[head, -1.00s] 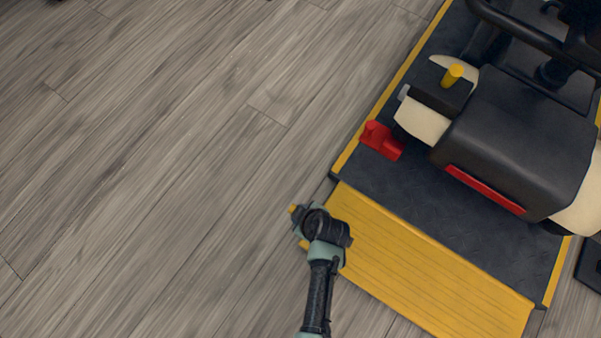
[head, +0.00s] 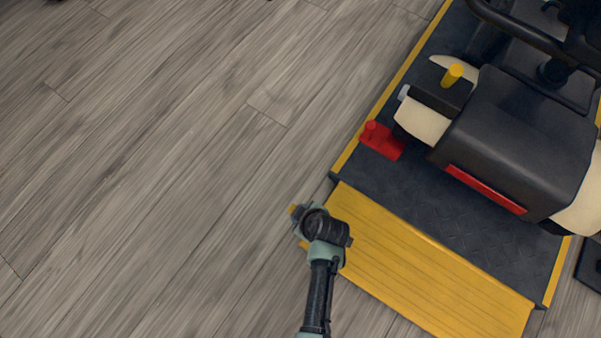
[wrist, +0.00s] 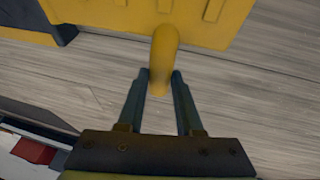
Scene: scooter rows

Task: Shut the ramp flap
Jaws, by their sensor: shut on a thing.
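The yellow ramp flap (head: 430,270) lies folded out from the end of the dark platform (head: 460,225) in the head view, sloping onto the floor. In the wrist view the flap's yellow panel (wrist: 205,30) is at the top, with a rounded yellow handle (wrist: 163,55) sticking out from it. My gripper (wrist: 161,82) is shut on this handle, one finger on each side. In the head view my wrist hides the gripped part, beside the flap's left edge.
A scooter with a black body (head: 520,135) stands on the platform. The wooden floor (head: 150,150) to the left is clear.

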